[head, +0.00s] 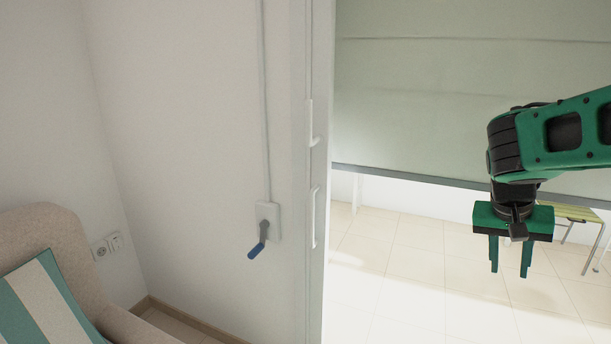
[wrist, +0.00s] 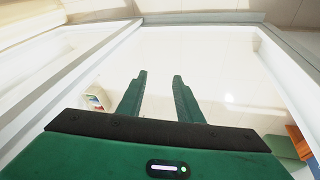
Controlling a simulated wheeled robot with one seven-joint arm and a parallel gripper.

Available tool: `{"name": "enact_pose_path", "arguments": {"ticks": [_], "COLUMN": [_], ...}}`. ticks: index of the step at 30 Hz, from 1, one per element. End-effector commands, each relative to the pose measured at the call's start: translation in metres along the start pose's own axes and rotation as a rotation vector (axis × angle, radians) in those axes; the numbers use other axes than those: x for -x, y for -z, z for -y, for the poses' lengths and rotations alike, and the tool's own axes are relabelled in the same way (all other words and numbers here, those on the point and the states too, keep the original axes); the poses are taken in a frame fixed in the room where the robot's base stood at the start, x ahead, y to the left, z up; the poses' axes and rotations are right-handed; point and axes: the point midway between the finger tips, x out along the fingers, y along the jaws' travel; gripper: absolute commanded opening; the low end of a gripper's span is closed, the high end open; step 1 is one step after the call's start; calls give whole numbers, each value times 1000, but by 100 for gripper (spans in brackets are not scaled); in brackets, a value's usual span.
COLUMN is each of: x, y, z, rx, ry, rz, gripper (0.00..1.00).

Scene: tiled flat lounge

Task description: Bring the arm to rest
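My green and black arm reaches in from the right in the head view. My gripper (head: 509,272) hangs with its fingers pointing down, in front of the window opening. In the wrist view my gripper (wrist: 161,75) shows two green fingers held apart, with nothing between them. Pale floor shows beyond the fingertips. The gripper touches nothing that I can see.
A wall crank with a blue handle (head: 257,250) is left of the window frame (head: 318,180). A pale blind (head: 440,110) is partly lowered. An armchair (head: 75,245) with a striped cushion (head: 45,305) stands at lower left. A slatted seat (head: 580,214) is at right.

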Motion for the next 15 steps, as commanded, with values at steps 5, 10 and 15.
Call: {"name": "enact_pose_path", "arguments": {"ticks": [5,10,15], "x": [-9,-12,-12], "y": [-73,-143,-186], "z": [-69,-102,-112], "rx": [11,39,61], "ry": [68,148,206], "rz": [145,251,304], "gripper": [33,33,33]}}
